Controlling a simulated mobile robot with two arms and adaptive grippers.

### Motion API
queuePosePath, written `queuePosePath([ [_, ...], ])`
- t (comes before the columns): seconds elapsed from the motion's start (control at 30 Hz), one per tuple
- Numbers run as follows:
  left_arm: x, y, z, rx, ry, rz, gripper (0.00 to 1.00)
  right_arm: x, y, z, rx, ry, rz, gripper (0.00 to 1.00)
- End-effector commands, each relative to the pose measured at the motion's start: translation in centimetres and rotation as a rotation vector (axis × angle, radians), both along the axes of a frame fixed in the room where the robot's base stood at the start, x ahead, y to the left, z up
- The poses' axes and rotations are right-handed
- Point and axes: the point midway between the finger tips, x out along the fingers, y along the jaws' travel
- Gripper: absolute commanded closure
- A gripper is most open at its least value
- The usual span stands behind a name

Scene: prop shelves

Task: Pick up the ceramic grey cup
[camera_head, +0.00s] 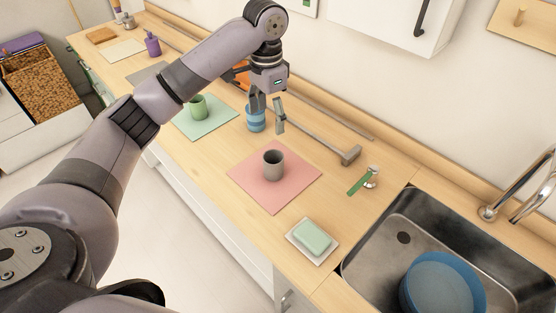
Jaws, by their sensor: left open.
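The ceramic grey cup (273,166) stands upright on a pink mat (297,184) in the middle of the counter. My left gripper (268,117) is open and empty, with its fingers pointing down. In the picture it is above the grey cup, and a gap shows between them. The blue cup (256,122) is partly hidden by one finger; I cannot tell how near that finger is to it. My right gripper is not in view.
A green cup (198,106) on a green mat (214,125) stands left of the grey cup. A soap dish (294,239) with green soap (312,236) lies in front. A metal bar (340,151) runs behind. The sink (375,235) with a blue bowl (440,285) is at right.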

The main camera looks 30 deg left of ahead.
Motion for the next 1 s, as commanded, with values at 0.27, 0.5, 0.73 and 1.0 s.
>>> queuePosePath([
  [0.27, -0.1, -0.1, -6.1, 0.001, 0.003, 0.000, 0.27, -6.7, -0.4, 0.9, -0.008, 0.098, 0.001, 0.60],
  [0.5, -0.1, -0.1, -9.7, 0.000, 0.000, -0.001, 0.27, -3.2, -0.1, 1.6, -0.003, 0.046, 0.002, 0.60],
  [0.73, -0.2, -0.4, -11.3, 0.000, 0.002, -0.002, 0.27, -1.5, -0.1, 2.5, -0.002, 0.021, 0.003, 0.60],
  [1.0, -0.4, -0.9, -15.0, 0.001, 0.000, -0.001, 0.27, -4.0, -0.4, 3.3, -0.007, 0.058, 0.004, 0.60],
])
